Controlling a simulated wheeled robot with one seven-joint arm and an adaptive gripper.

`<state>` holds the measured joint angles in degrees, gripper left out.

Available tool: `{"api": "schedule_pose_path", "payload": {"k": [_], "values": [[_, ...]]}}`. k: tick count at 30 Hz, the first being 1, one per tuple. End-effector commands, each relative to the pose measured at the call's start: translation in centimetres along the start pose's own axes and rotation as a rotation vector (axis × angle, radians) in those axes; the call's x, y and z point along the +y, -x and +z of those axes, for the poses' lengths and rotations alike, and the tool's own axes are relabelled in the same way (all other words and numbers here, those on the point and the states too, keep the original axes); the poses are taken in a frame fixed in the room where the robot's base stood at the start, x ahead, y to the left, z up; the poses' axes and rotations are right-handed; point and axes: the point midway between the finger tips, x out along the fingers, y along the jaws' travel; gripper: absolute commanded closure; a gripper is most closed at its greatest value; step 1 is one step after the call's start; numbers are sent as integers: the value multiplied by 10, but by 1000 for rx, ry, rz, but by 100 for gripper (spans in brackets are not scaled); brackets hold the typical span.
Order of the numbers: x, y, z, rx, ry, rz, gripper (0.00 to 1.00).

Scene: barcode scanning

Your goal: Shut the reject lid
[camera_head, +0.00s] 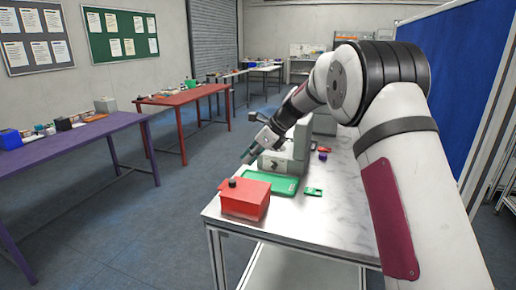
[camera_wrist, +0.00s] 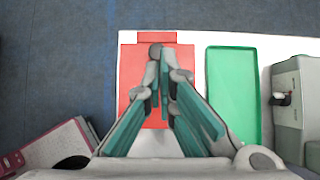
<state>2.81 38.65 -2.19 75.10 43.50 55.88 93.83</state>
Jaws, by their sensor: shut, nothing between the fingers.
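The red reject box (camera_head: 245,205) stands at the near left corner of the white table. Its red lid (camera_head: 252,187) lies across the top and looks down or nearly down; I cannot tell if it is fully seated. A dark knob (camera_head: 233,183) sticks up from the lid's left side. In the wrist view the red lid (camera_wrist: 129,72) is below my gripper, partly covered by the fingers. My gripper (camera_head: 246,158) is shut and empty, above and behind the box in the head view. Its fingertips also show in the wrist view (camera_wrist: 158,62).
A green tray (camera_head: 271,183) lies beside the box, with a grey device (camera_head: 283,160) behind it. A small green card (camera_head: 313,191) and small items are on the marble-topped table (camera_head: 325,222). Purple (camera_head: 80,140) and red (camera_head: 185,97) tables stand across the floor.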

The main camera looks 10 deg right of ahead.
Motion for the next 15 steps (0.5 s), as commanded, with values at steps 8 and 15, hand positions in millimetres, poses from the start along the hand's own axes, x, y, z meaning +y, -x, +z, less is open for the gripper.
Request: {"api": "schedule_pose_path", "payload": {"k": [8,15], "values": [[6,-40,8,264,10,1,100],[6,-64,8,431,3,1,100]]}}
